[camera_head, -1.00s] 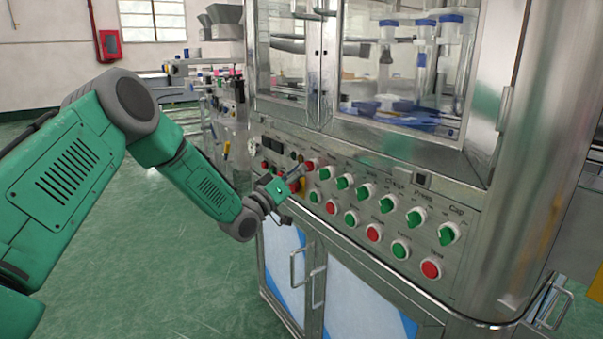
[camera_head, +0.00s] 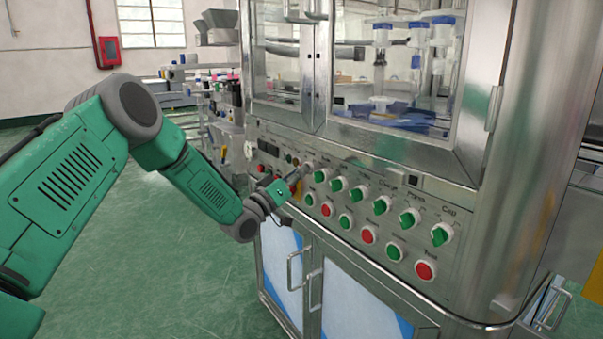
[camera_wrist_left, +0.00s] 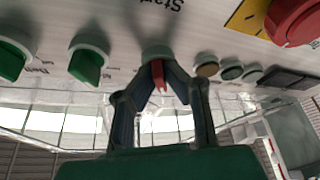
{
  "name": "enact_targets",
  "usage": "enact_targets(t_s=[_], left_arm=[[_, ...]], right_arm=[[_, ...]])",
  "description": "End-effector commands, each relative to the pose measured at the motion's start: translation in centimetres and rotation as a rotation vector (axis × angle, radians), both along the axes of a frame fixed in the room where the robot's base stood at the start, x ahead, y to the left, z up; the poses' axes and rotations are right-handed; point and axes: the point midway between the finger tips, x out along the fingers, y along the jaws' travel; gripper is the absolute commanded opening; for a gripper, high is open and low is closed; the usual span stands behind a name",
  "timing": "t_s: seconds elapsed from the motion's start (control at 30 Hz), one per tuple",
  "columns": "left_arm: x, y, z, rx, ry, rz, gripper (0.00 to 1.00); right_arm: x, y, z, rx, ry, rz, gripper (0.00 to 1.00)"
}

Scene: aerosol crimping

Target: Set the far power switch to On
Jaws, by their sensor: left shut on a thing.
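The far power switch is a red knob on a round pale base, at the far end of the steel control panel (camera_head: 385,222). In the left wrist view the red switch (camera_wrist_left: 158,76) stands between the two fingers of my left gripper (camera_wrist_left: 160,88), which is shut on it. In the head view my left gripper (camera_head: 296,180) is at the panel face, and the fingers cover most of the switch. Whether the switch points to On or Off cannot be read. My right gripper is not in view.
A row of green knobs (camera_head: 409,217) and several red and green buttons (camera_head: 425,270) run along the panel toward me. A big red button (camera_wrist_left: 292,18) on a yellow plate is close beside the gripper. Glass doors (camera_head: 400,70) are above; the green floor (camera_head: 150,260) is clear.

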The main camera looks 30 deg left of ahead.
Motion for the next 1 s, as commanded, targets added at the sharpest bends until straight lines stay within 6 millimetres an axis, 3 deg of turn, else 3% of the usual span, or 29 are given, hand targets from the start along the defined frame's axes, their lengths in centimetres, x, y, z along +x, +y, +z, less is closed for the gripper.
enact_targets(t_s=[1.0], left_arm=[[0.0, 0.3, 0.2, 0.761, -0.317, 0.003, 0.00]], right_arm=[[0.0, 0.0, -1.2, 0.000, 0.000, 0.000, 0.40]])
